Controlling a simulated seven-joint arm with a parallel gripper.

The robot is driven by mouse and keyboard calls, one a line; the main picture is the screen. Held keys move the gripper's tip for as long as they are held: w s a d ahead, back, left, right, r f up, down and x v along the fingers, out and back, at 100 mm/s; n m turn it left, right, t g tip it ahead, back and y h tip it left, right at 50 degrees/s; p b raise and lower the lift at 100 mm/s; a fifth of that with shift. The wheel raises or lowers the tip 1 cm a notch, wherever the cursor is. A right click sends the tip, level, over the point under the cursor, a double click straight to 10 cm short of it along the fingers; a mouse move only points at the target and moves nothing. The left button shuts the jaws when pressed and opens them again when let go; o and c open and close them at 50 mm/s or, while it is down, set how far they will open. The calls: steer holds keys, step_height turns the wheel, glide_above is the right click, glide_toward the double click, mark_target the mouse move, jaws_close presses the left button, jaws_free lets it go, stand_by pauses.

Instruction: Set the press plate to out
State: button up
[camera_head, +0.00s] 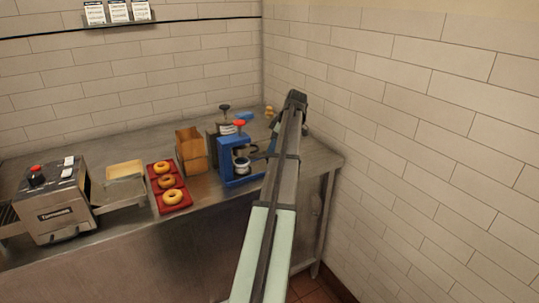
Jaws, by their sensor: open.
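A blue press (235,159) with a red knob on top stands on the steel counter, right of centre. A round silver plate (242,166) shows in the opening at its front; small details of it are hard to make out. My arm reaches up from the bottom, and its far end bends beside the press. My gripper (258,153) shows as a small dark shape at the right side of the press, partly hidden by my arm. It is open, and I see nothing held. I cannot tell whether it touches the press.
A red tray (155,200) with 3 bagels lies left of the press, beside a brown wooden holder (190,150). A steel toaster (55,203) stands at the far left. Behind the press is a dark-knobbed device (224,110). A tiled wall (420,130) closes the right side.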

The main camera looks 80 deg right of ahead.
mark_target(268, 156)
steer(key=shift+x, duration=2.45)
jaws_close()
